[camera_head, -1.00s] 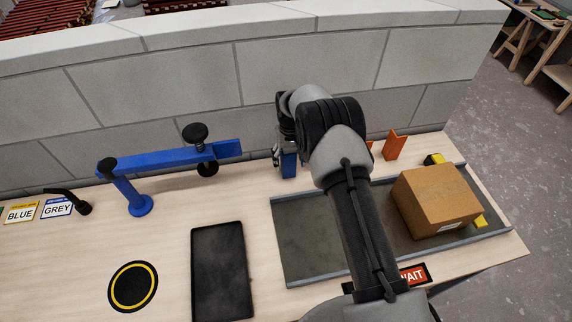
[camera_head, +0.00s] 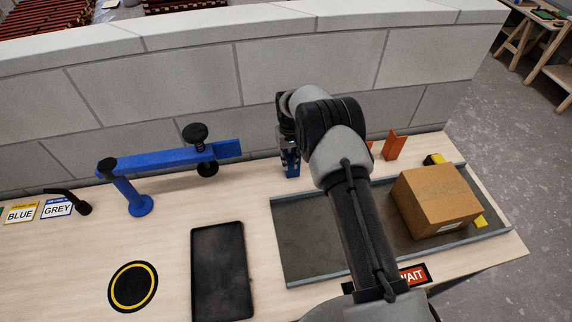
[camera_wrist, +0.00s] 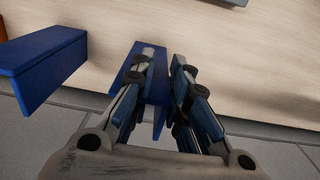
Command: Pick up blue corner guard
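A blue corner guard (camera_wrist: 154,88) stands between the fingers of my gripper (camera_wrist: 164,62) in the wrist view. The fingers have closed in on it from both sides and appear to touch it. In the head view the guard (camera_head: 292,169) shows below my gripper (camera_head: 288,150), near the foot of the wall, and seems to be still on the bench. A second blue piece (camera_wrist: 40,62), like another guard, stands to the left in the wrist view, apart from the fingers. My arm hides it in the head view.
The block wall (camera_head: 180,85) is close behind. Orange guards (camera_head: 394,147) stand to the right. A grey tray (camera_head: 300,235) bears a cardboard box (camera_head: 435,200). A blue clamp-like stand (camera_head: 170,163) is to the left, with a dark flat plate (camera_head: 221,270) in front.

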